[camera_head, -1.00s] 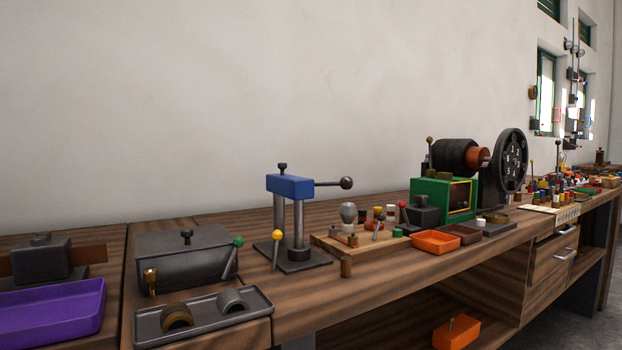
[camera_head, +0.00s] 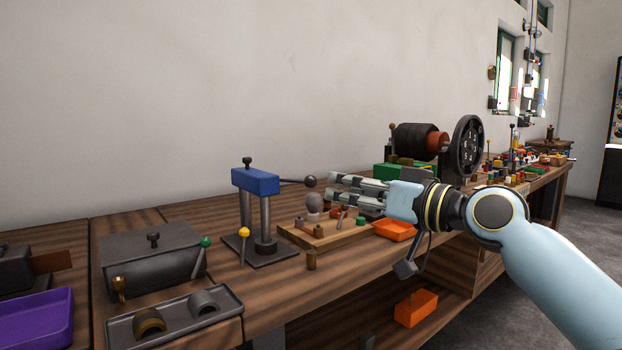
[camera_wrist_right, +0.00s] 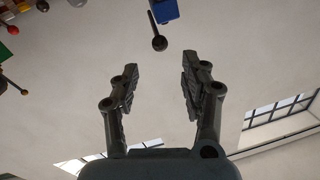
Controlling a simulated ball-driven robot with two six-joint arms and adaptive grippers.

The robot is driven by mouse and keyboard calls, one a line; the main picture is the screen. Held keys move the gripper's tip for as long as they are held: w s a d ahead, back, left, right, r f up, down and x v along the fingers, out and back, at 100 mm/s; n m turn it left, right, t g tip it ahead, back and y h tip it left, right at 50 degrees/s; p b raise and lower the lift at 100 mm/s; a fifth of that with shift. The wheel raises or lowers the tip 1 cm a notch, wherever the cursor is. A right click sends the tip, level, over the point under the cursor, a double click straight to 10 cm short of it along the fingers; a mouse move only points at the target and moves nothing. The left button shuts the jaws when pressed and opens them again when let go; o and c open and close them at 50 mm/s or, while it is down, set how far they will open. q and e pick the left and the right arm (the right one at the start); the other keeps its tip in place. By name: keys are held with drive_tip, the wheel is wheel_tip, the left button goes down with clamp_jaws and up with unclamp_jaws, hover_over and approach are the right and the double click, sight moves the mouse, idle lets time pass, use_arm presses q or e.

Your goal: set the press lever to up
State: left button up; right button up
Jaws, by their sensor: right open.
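The press (camera_head: 255,182) has a blue head on two grey posts over a dark base plate. Its lever ends in a dark ball (camera_head: 310,181) and sticks out to the right, roughly level. In the right wrist view, the ball (camera_wrist_right: 159,43) and part of the blue head (camera_wrist_right: 166,10) show beyond the fingertips. My right gripper (camera_head: 330,187) is open, its fingers pointing left at the ball, a short gap away. It also shows in the right wrist view (camera_wrist_right: 160,78), with nothing between its fingers. My left gripper is out of view.
A yellow-knobbed stick (camera_head: 244,232) stands at the press's front left, and a green-knobbed one (camera_head: 206,242) by a grey box (camera_head: 152,262). A wooden board (camera_head: 325,237) with small parts lies under my right gripper. An orange tray (camera_head: 393,231) and a belt machine (camera_head: 466,147) are further right.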

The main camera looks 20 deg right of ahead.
sight(316, 182)
drive_tip(key=x, duration=0.9)
drive_tip(key=shift+w+a, duration=0.1)
drive_tip(key=shift+w, duration=0.05)
clamp_jaws()
